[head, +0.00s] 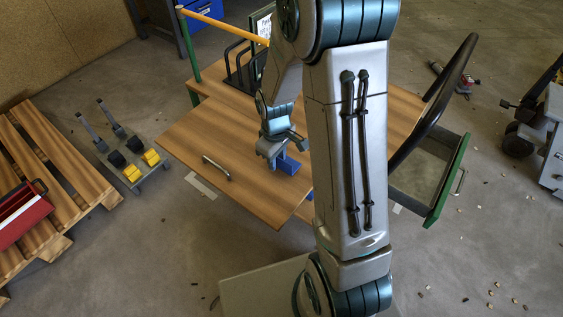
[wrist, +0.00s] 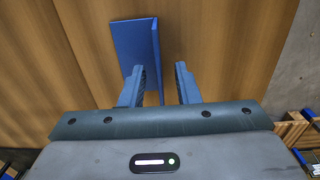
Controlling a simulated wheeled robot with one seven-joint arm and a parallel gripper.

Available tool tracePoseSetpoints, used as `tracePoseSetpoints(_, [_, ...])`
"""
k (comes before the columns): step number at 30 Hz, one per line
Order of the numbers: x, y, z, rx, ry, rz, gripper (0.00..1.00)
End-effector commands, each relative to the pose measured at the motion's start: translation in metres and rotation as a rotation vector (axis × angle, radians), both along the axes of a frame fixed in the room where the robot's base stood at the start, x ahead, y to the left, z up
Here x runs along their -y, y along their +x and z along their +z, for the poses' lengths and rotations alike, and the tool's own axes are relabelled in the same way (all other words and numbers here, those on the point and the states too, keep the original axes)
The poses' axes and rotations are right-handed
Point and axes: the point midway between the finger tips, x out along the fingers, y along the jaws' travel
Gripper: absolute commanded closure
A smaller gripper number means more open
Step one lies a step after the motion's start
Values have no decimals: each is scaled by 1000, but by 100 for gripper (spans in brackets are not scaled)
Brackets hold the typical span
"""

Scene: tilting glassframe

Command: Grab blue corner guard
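The blue corner guard (wrist: 138,45) is an L-shaped blue piece at the wooden surface in the wrist view. One of its walls stands between the two fingers of my gripper (wrist: 158,88), nearer the left finger. The fingers are apart, with a clear gap between that wall and the right finger. I cannot tell whether the left finger touches the guard. In the head view the blue corner guard (head: 288,166) is on the wooden tabletop, and my gripper (head: 274,158) is right beside it, partly hidden by my arm.
The wooden table (head: 215,140) has a metal handle (head: 217,168) left of the guard. A green-framed open drawer (head: 425,180) juts out on the right. A trolley with yellow and black parts (head: 133,172) and a pallet (head: 50,150) stand at the left.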

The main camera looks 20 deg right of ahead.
Motion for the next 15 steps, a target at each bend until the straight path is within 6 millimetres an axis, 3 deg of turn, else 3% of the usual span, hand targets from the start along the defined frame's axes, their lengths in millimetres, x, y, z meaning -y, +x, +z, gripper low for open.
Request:
tracePoseSetpoints(1, [0,0,0,0,0,0,79])
tracePoseSetpoints(3, [0,0,0,0,0,0,99])
tracePoseSetpoints(15, [0,0,2,1,1,0,100])
